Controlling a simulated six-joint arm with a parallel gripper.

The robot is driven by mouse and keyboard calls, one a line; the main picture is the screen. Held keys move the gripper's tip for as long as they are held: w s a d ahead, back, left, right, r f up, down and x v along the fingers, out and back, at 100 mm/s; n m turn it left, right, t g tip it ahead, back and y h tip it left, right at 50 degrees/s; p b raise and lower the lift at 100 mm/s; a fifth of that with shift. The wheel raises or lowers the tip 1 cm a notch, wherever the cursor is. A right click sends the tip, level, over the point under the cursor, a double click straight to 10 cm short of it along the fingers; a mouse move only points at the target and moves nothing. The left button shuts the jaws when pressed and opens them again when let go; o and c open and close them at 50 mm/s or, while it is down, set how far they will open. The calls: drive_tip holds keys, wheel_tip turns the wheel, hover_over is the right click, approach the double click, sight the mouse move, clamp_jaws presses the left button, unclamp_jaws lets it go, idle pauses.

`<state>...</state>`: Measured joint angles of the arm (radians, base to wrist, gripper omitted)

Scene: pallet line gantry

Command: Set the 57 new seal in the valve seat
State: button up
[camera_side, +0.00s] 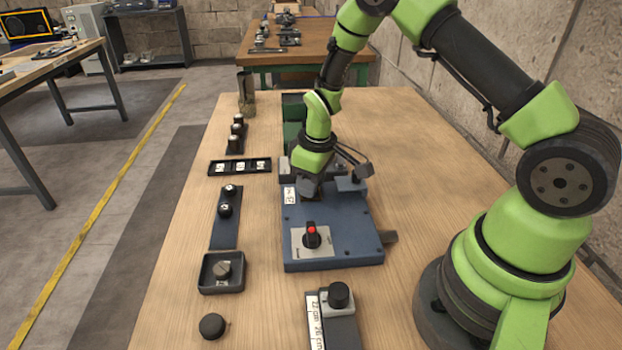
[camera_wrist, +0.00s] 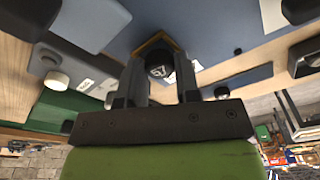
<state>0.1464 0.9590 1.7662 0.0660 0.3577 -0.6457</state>
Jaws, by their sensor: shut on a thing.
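My gripper (camera_wrist: 159,82) is shut on a dark round piece (camera_wrist: 159,64) marked 57 in the wrist view, with one finger on each side of it. A yellow-edged shape (camera_wrist: 152,43) shows right behind the piece; I cannot tell whether the two touch or whether it is the valve seat. In the side view my gripper (camera_side: 308,193) is low over the left rear part of the blue fixture (camera_side: 345,235). The fingertips and the held piece are hidden there by the wrist and fixture parts.
On the fixture's front stands a black knob with a red top (camera_side: 311,234). To its left are a three-slot labelled rack (camera_side: 212,168), a dark strip (camera_side: 225,234) with two round pieces and a square tray (camera_side: 207,286). A labelled block (camera_side: 343,333) stands in front. The table's right side is mostly clear.

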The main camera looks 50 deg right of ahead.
drive_tip(key=shift+f, duration=0.1)
drive_tip(key=o, duration=1.3)
drive_tip(key=shift+c, duration=0.2)
drive_tip(key=shift+r, duration=3.55)
